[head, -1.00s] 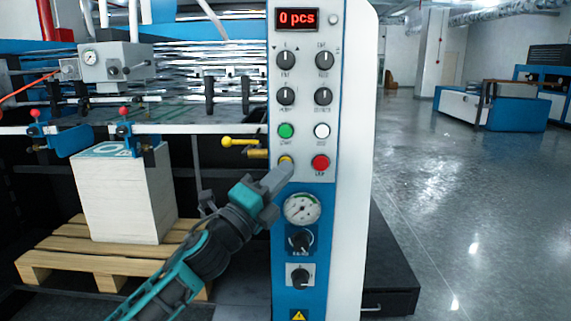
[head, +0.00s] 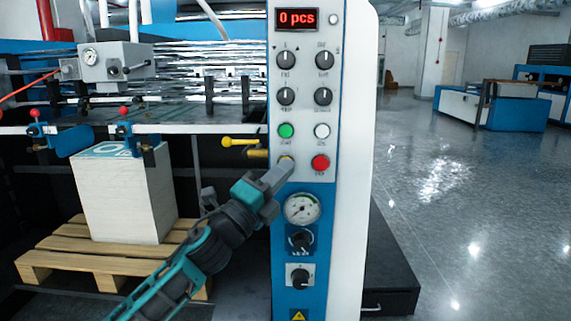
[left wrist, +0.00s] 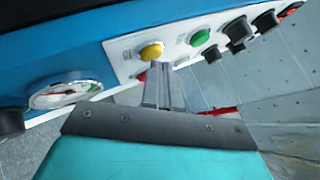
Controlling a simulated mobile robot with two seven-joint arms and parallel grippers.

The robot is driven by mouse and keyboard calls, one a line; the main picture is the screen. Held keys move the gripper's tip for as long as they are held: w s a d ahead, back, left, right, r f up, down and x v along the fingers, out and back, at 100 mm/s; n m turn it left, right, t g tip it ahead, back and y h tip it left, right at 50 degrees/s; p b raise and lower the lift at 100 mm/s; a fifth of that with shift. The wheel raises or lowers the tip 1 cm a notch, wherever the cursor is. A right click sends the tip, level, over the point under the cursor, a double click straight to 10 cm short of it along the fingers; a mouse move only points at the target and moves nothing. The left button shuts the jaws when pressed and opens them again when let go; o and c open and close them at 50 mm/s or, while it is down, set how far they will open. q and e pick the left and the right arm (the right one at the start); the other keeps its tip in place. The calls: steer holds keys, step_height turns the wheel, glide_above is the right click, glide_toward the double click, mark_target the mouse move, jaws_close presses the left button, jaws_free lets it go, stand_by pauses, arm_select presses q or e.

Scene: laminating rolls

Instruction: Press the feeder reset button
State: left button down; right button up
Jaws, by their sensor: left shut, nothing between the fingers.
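The yellow button (head: 286,158) is on the white control panel, below the green button and left of the red one. Its label is too small to read, and the fingertips partly cover it in the head view. The left wrist view also shows the yellow button (left wrist: 152,50), just beyond the fingertips. My left gripper (head: 284,169) is shut and empty, pointing up and right at this button. It also shows in the left wrist view (left wrist: 160,68). I cannot tell whether the fingertips touch the button. My right gripper is not in view.
Around it are a green button (head: 286,131), a white button (head: 322,131) and a red button (head: 320,163). A pressure gauge (head: 302,209) is below. The display (head: 297,19) reads 0 pcs. A paper stack (head: 130,200) stands on a pallet (head: 100,262) at left.

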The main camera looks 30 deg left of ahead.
arm_select(q)
steer(key=shift+w+a, duration=0.1)
steer(key=shift+w, duration=0.05)
stand_by(0.5)
steer(key=shift+s+d, duration=0.45)
steer(key=shift+s, duration=0.25)
steer(key=shift+s+d+p, duration=0.15)
steer(key=shift+s+d, duration=0.3)
steer(key=shift+s, duration=0.25)
steer(key=shift+s+d+p, duration=0.1)
steer(key=shift+s+d, duration=0.3)
steer(key=shift+s, duration=0.35)
steer(key=shift+s+d+p, duration=0.15)
steer(key=shift+s+d, duration=0.3)
steer(key=shift+s, duration=0.25)
